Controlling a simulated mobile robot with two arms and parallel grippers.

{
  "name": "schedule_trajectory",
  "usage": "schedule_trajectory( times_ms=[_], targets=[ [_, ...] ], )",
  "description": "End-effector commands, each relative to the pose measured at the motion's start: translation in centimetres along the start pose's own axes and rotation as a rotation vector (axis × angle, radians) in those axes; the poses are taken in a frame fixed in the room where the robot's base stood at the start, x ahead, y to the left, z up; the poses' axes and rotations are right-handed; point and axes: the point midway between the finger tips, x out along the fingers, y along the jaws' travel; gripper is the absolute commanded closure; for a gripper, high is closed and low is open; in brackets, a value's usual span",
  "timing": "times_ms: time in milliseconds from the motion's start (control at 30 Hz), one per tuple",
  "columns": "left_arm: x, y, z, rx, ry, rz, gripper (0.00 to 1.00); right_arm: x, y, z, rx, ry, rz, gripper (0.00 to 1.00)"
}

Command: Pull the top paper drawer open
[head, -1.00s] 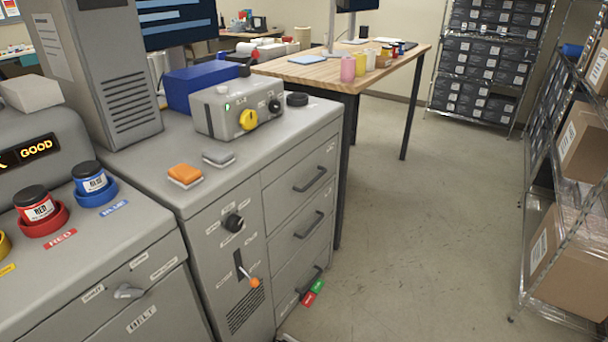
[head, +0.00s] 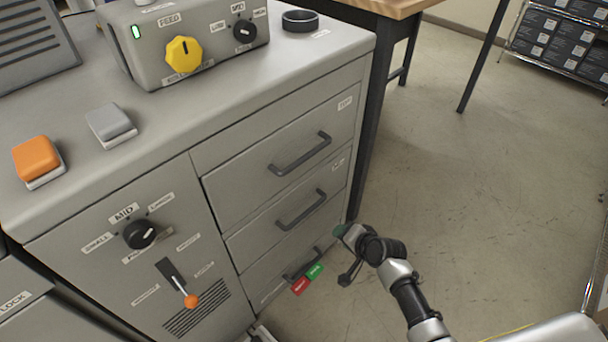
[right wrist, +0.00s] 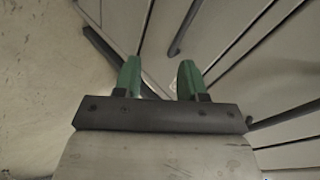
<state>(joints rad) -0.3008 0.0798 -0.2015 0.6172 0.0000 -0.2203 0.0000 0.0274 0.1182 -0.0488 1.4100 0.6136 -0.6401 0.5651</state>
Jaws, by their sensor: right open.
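The top paper drawer (head: 268,163) is the upper of three grey drawer fronts in the cabinet, and it looks shut. Its dark bar handle (head: 301,154) runs across the front in the head view. My right gripper (head: 342,232) is low, in front of the cabinet's right edge, below and right of that handle and apart from it. In the right wrist view my right gripper (right wrist: 158,78) has its green fingers spread, with nothing between them. Dark bars and grey panel seams show beyond them; I cannot tell which drawer each belongs to. My left gripper is not in view.
The middle handle (head: 301,210) and bottom handle (head: 303,264) lie below, with red and green tags (head: 307,279) by the bottom one. A wooden table (head: 385,8) with dark legs stands behind. The floor (head: 470,190) to the right is clear.

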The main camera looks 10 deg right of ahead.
Motion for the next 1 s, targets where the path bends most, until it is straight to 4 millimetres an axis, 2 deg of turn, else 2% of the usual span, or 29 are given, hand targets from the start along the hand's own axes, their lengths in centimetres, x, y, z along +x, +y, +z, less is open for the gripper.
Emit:
schedule_trajectory(
  times_ms=[33,100,200,300,400,533,1000],
  targets=[
    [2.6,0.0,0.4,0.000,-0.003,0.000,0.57,0.2,-3.1,-1.9,0.063,0.012,-0.104,0.59],
    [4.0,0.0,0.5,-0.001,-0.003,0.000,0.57,-1.4,-7.9,-3.9,0.142,0.003,-0.229,0.59],
    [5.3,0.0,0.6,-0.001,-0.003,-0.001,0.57,-4.1,-12.9,-5.5,0.215,-0.028,-0.368,0.59],
    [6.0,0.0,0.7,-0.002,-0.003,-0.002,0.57,-6.2,-15.9,-6.2,0.253,-0.059,-0.454,0.59],
    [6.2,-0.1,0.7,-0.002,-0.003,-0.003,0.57,-7.3,-17.4,-6.5,0.269,-0.078,-0.496,0.59],
    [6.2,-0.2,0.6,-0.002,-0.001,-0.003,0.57,-6.7,-18.4,-6.6,0.275,-0.084,-0.506,0.59],
    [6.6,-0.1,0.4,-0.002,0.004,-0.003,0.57,0.5,-22.2,-6.5,0.272,-0.082,-0.502,0.59]
  ],
)
